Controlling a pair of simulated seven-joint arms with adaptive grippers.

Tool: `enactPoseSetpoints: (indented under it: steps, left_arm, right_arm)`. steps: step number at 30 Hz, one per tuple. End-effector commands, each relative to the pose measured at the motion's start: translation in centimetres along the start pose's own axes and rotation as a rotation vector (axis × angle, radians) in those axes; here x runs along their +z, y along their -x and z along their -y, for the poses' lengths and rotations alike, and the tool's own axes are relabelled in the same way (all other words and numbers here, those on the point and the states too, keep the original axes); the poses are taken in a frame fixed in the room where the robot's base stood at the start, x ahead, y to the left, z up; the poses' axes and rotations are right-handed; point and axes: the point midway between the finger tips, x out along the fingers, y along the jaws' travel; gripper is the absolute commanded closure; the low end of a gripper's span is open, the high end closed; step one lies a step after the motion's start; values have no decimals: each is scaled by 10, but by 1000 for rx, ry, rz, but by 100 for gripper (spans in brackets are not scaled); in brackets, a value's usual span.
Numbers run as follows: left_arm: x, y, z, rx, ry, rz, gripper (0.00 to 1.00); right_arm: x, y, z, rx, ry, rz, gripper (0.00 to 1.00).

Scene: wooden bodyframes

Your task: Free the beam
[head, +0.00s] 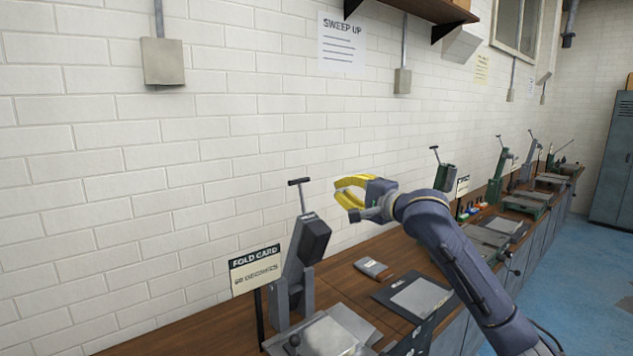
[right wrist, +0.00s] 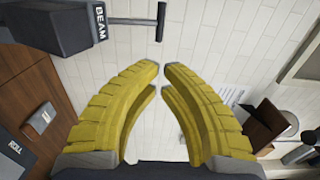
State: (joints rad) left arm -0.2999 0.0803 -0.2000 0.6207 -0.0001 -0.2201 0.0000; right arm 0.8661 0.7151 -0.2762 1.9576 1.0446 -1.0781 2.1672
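The beam (head: 312,240) is a dark grey block with a T-shaped handle on top, tilted upward in a grey stand on the bench. In the right wrist view, the beam (right wrist: 65,22) carries the label BEAM, and its T-handle (right wrist: 160,22) stands beyond the fingertips. My right gripper (head: 338,190) has yellow fingers, holds nothing, and is in the air right of the beam's handle, apart from it. In the right wrist view, the fingertips (right wrist: 162,74) are separated by a narrow gap. My left gripper is not in view.
A FOLD CARD sign (head: 255,270) stands left of the beam's stand. A grey plate (head: 325,338) lies in front. A small grey box (head: 374,268) and a dark board (head: 418,298) lie to the right. More machines (head: 503,160) line the bench along the brick wall.

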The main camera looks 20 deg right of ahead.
Motion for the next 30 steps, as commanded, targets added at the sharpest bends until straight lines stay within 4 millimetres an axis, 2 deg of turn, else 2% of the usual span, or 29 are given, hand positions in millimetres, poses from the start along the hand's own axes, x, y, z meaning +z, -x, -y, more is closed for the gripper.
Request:
enactPoseSetpoints:
  steps: [9, 15, 22, 30]
  left_arm:
    - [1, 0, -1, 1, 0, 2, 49]
    - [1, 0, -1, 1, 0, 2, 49]
    - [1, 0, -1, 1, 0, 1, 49]
    - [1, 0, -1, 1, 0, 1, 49]
  right_arm:
    - [1, -58, 1, 0, 0, 1, 100]
    - [1, -89, 0, 1, 1, 1, 100]
    - [0, -112, 0, 2, 2, 0, 100]
    - [0, -121, 0, 1, 2, 0, 100]
